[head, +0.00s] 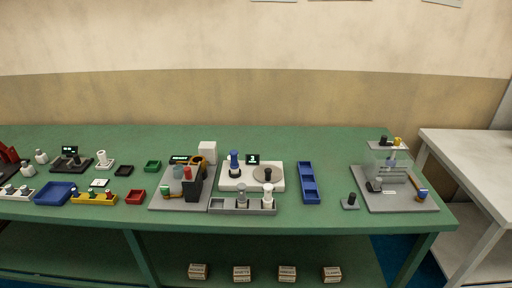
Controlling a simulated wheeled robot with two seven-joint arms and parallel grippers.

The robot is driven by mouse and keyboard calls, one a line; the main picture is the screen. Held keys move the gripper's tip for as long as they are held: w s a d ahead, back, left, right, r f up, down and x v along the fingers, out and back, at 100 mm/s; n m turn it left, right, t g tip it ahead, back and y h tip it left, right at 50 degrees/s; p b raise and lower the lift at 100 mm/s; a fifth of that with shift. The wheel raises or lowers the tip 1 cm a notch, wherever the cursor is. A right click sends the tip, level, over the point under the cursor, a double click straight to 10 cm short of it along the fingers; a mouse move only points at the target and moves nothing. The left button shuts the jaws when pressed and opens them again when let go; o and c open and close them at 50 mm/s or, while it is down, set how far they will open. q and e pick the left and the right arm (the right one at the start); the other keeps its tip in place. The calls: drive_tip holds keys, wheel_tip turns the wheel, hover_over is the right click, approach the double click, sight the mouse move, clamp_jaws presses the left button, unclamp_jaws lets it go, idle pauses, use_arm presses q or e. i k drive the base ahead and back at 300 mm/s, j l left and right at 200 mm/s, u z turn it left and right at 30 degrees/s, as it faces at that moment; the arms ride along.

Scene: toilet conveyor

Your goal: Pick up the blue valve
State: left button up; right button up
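A small upright piece with a blue upper part (234,158), which looks like the blue valve, stands on the left part of a white device (252,186) with a small dark display. The device sits near the middle of the green table. A round grey plate with a dark knob is on the device's right side. Another small blue-topped piece (421,194) is at the right edge of the grey station on the right; I cannot tell what it is. Neither of my grippers is in view.
The green table (330,141) holds a grey tray (226,206) with white and grey pieces in front of the device, a long blue tray (308,184) to its right, and a grey station (390,203) farther right. Small bins and fixtures fill the left. The back strip is clear.

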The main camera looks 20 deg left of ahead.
sight(235, 165)
drive_tip(key=i+j, duration=0.1)
drive_tip(key=j, duration=1.75)
drive_tip(key=z, duration=1.15)
drive_tip(key=i+j, duration=0.05)
